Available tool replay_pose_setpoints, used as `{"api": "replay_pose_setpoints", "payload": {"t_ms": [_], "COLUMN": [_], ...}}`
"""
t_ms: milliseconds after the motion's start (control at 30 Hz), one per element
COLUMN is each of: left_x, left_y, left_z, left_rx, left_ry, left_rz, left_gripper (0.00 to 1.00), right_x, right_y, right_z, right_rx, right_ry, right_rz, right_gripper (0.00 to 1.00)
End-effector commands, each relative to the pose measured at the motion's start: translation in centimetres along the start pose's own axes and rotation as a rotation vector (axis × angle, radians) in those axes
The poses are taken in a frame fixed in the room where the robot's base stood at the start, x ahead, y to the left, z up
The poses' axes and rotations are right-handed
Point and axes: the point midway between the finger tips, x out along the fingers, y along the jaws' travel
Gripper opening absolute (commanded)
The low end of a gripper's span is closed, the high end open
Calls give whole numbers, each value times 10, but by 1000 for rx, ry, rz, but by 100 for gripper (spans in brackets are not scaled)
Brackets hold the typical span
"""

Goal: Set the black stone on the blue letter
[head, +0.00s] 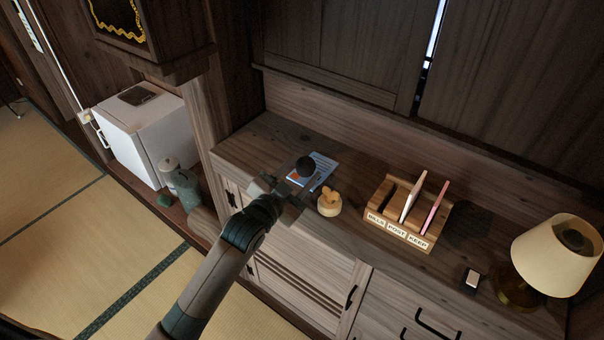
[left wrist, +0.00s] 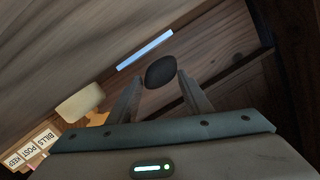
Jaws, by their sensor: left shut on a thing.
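The black stone (head: 306,166) is a dark, smooth, rounded pebble. My left gripper (head: 303,178) is shut on it; in the left wrist view the stone (left wrist: 161,71) sits between the two fingertips. The blue letter (head: 326,161) lies flat on the wooden cabinet top, with white and orange marks. In the head view the stone and fingers overlap the letter and hide part of it. The stone appears held above the cabinet top, but its exact height is unclear. My right gripper is in neither view.
A small cream pot with an orange-tan top (head: 329,204) stands close to the letter. A wooden letter rack (head: 398,231) with labelled slots holds a cream and a pink card. Farther right are a small block (head: 472,278) and a lamp (head: 556,255). A wall rises behind the cabinet top.

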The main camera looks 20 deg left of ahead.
Motion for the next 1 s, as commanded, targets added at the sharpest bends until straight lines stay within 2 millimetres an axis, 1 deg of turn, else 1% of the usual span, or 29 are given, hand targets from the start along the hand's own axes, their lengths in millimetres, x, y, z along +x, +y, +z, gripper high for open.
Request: {"api": "replay_pose_setpoints", "payload": {"t_ms": [33,167,533,567,600,1000], "left_x": [1,2,2,2,2,-1], "left_y": [2,6,8,8,8,7], "left_z": [5,13,16,17,16,15], "left_rx": [-1,-1,0,-1,-1,-1], "left_ry": [-3,1,2,0,0,0], "left_rz": [1,-1,0,0,0,1], "left_gripper": [2,2,2,47,53,53], "right_x": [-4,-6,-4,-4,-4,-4], "right_y": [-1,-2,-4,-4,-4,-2], "right_z": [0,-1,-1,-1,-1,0], "right_rx": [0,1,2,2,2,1], "right_ry": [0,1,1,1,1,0], "right_rz": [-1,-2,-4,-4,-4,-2], "right_gripper": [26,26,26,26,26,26]}}
